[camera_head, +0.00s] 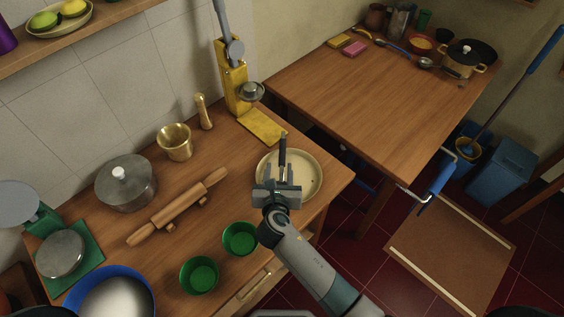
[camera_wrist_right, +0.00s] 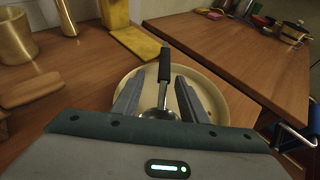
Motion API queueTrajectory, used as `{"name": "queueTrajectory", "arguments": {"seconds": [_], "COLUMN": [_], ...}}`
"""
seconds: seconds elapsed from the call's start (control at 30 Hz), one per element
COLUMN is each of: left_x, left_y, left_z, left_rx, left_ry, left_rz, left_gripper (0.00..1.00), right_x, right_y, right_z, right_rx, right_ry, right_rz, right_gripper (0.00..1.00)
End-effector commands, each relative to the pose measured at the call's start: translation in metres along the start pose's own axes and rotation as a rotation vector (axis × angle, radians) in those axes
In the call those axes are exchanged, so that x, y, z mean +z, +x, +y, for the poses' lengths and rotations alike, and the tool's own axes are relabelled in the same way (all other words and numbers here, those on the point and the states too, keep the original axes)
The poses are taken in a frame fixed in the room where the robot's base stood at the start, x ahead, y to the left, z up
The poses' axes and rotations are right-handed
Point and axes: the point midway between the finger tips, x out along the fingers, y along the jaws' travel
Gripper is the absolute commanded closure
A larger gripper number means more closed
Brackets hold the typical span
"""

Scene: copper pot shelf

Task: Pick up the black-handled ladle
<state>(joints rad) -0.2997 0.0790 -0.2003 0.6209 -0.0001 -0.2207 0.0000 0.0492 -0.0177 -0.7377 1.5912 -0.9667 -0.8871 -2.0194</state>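The black-handled ladle (camera_head: 283,148) lies with its metal bowl in a cream dish (camera_head: 313,161) at the right end of the counter. Its black handle (camera_wrist_right: 165,63) points away from my wrist, past the dish's far rim in the right wrist view. My right gripper (camera_head: 279,177) is over the dish. In the right wrist view its fingers (camera_wrist_right: 158,85) are open, one on each side of the ladle's metal neck, with visible gaps. The ladle's bowl is partly hidden by the gripper body. My left gripper is not in view.
Two green bowls (camera_head: 240,238), a rolling pin (camera_head: 178,206), a lidded pot (camera_head: 126,184) and a brass mortar (camera_head: 175,142) stand left of the dish. A yellow press (camera_head: 232,78) stands behind it. A wooden table (camera_head: 375,105) stands at the right, its middle clear.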

Motion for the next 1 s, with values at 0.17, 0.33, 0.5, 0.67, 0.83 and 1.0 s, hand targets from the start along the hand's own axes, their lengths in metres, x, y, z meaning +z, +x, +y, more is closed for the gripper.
{"name": "queueTrajectory", "arguments": {"seconds": [0.17,0.33,0.5,0.67,0.83,1.0], "left_x": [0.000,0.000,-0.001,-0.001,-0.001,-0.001], "left_y": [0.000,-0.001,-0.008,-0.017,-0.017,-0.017], "left_z": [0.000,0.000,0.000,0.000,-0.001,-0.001], "left_rx": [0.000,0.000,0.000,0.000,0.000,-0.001], "left_ry": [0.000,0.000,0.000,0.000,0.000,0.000], "left_rz": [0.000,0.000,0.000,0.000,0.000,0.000], "left_gripper": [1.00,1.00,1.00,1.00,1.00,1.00], "right_x": [0.000,0.001,0.004,0.006,0.004,0.003], "right_y": [0.000,0.001,0.012,0.030,0.047,0.052], "right_z": [0.000,0.000,-0.003,-0.008,-0.008,-0.007], "right_rx": [0.000,0.000,-0.001,-0.002,-0.001,0.001], "right_ry": [0.000,0.000,-0.001,-0.002,-0.001,0.000], "right_rz": [0.000,0.000,-0.001,0.000,0.000,0.000], "right_gripper": [0.61,0.61,0.61,0.61,0.61,0.61]}}
